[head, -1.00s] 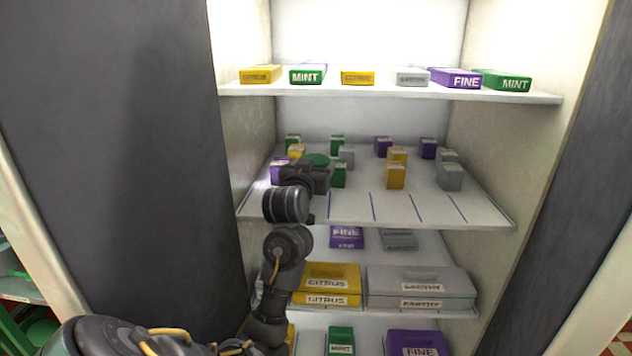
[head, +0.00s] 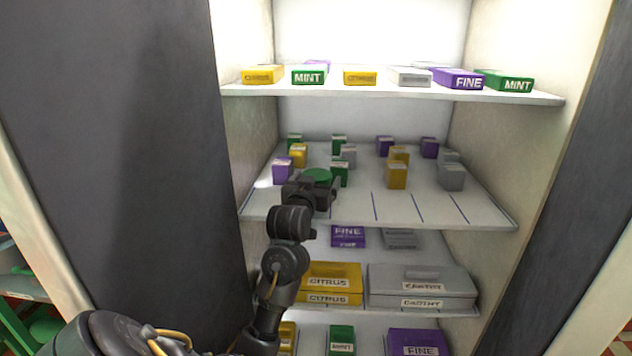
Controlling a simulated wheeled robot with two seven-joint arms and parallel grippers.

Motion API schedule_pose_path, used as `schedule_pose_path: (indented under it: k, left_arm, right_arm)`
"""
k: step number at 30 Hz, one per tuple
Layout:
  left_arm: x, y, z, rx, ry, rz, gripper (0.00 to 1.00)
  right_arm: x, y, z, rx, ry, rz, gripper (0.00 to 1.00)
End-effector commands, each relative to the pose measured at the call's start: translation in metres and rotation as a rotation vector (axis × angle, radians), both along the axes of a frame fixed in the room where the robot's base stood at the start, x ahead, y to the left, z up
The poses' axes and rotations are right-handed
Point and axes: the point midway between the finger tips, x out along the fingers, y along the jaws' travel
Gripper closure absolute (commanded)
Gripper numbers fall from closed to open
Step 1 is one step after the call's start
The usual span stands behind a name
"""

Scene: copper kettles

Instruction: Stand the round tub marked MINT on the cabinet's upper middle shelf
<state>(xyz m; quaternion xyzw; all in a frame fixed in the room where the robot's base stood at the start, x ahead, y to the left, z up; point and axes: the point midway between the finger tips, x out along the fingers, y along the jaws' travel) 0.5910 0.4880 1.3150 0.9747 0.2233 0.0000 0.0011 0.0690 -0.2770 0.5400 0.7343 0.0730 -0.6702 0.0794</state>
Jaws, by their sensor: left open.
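The round green tub (head: 318,175) stands on the cabinet's upper middle shelf (head: 350,208), toward the left, among small boxes. Its green top shows; its front and any label are hidden behind my left gripper. My left gripper (head: 322,188) is open, just in front of the tub at the shelf's left part. I cannot tell whether its fingers touch the tub. My right gripper is not in view.
A purple box (head: 283,171) stands left of the tub and a green box (head: 340,173) close on its right. Yellow (head: 397,176) and grey (head: 452,177) boxes stand further right. The shelf's front right is free, with blue dividing lines. Flat boxes fill the top shelf (head: 400,93).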

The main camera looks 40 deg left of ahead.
Motion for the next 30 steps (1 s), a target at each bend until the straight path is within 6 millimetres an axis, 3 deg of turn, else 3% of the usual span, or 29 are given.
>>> schedule_pose_path:
  k: [8,16,21,30]
  left_arm:
    - [-0.007,-0.004,0.002,0.0,-0.002,0.0,0.11]
    - [-0.057,-0.028,0.002,-0.006,-0.005,-0.001,0.11]
    - [-0.087,-0.042,0.007,-0.002,0.004,0.001,0.11]
    - [-0.107,-0.052,0.004,0.0,0.001,0.001,0.11]
  right_arm:
    - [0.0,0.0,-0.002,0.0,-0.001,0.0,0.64]
    - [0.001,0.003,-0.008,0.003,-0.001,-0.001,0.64]
    - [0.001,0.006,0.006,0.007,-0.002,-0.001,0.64]
    - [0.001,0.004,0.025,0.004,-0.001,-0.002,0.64]
